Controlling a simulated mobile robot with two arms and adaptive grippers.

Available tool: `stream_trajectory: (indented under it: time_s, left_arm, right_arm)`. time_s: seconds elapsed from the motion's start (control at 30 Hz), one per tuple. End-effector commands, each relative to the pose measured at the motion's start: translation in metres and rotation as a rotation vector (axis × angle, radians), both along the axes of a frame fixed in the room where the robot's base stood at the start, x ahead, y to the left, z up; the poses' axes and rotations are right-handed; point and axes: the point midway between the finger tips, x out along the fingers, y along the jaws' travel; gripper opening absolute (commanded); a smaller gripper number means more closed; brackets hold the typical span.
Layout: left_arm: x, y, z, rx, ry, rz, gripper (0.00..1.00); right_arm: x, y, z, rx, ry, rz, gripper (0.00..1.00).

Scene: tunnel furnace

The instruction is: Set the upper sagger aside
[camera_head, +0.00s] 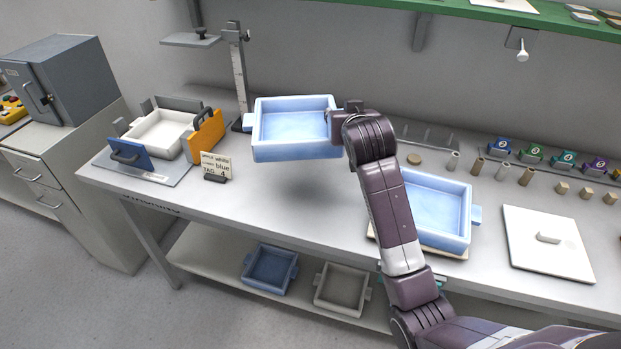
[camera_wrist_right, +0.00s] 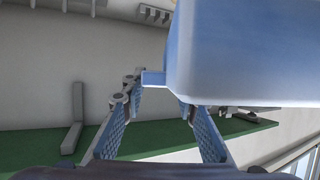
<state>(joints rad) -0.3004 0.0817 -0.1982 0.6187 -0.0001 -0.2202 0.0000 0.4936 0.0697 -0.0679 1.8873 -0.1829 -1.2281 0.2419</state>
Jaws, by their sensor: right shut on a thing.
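A light blue sagger (camera_head: 295,150), an open square tray, hangs in the air over the left-middle of the bench, its shadow on the top below. My right gripper (camera_head: 335,117) is shut on the lug at its right side. In the right wrist view the sagger (camera_wrist_right: 250,60) fills the upper right, and its lug (camera_wrist_right: 153,78) lies between the fingers. A second light blue sagger (camera_head: 440,206) sits on a pale board (camera_head: 447,252) on the bench, partly hidden behind my right arm. My left gripper is not in view.
A white sagger (camera_head: 160,134) stands in a fixture with blue and orange clamps at left, beside a label card (camera_head: 216,165). A height gauge (camera_head: 240,75) stands behind the held sagger. A white lid (camera_head: 547,242) lies at right. Bare bench lies below the held sagger.

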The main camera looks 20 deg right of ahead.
Motion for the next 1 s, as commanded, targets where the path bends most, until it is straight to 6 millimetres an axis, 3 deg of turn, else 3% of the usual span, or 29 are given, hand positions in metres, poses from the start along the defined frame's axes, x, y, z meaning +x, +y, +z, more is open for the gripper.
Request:
stream_trajectory:
  time_s: [0.2,0.5,0.83,1.0]
  left_arm:
    - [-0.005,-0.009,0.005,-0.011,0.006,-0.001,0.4]
    - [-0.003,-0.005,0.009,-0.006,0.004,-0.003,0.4]
    - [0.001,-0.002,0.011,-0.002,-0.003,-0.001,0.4]
    - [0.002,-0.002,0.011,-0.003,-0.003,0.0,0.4]
  right_arm:
    - [-0.001,0.0,-0.05,0.002,0.001,0.0,0.0]
    - [0.0,0.0,-0.116,0.002,-0.002,0.0,0.0]
    - [0.0,0.0,-0.146,0.003,-0.006,0.0,0.0]
    - [0.0,0.0,-0.171,0.004,-0.004,0.0,0.0]
